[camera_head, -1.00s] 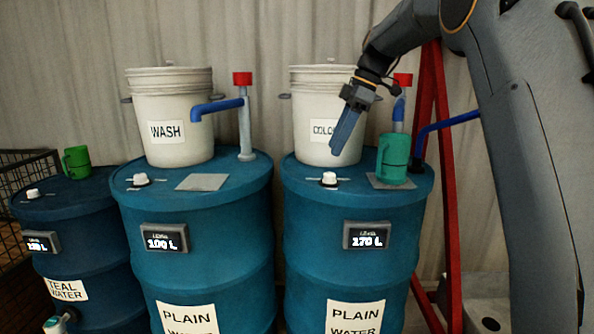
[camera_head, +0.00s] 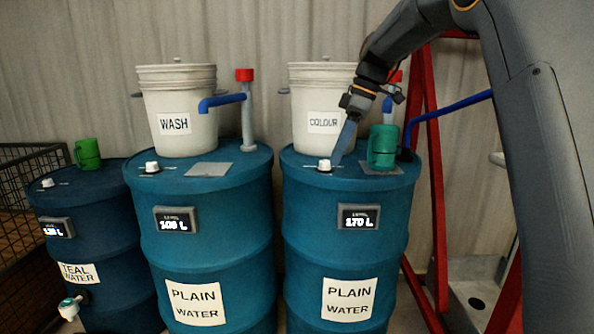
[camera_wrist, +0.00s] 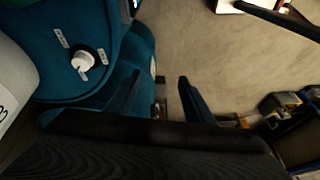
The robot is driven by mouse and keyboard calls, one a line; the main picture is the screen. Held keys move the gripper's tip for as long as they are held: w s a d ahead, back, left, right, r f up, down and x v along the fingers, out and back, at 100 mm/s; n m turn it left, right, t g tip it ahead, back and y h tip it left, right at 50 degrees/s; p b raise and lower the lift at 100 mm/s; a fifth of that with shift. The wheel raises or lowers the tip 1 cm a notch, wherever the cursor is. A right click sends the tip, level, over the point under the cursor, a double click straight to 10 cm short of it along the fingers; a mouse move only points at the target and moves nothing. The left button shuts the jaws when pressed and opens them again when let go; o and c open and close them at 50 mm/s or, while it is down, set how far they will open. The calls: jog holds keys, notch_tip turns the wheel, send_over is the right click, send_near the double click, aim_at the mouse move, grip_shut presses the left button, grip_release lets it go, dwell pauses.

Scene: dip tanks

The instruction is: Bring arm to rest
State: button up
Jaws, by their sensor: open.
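My gripper (camera_head: 345,142) hangs over the right blue plain water drum (camera_head: 345,240), in front of the COLOUR bucket (camera_head: 318,95) and left of a teal mug (camera_head: 382,147). Its fingers point down and slightly left in the head view. In the wrist view the two dark fingers (camera_wrist: 158,92) are spread with nothing between them. The mug stands upright on a grey pad on the drum top, apart from the fingers. The wrist view also shows a drum top with a white knob (camera_wrist: 82,61).
A second plain water drum (camera_head: 200,240) carries a WASH bucket (camera_head: 190,125) and a blue spout (camera_head: 222,101). A teal water drum (camera_head: 85,225) with a green mug (camera_head: 87,153) stands left. A red frame (camera_head: 437,200) stands right. Bare floor (camera_wrist: 190,50) lies beside the drum.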

jog(key=s+d+f+m+h, duration=0.1)
jog(key=s+f+m, duration=0.4)
jog(key=s, duration=0.6)
jog(key=s+d+f+m+h, duration=0.1)
jog(key=s+d+f+m, duration=0.3)
jog(key=s+f, duration=0.6)
jog(key=s+d+f+m+h, duration=0.2)
jog(key=s+f+m, duration=0.4)
jog(key=s, duration=0.7)
notch_tip(320, 180, down, 2)
jog(key=shift+d+f+m, duration=0.25)
jog(key=shift+d+m, duration=0.15)
jog(key=shift+d, duration=0.35)
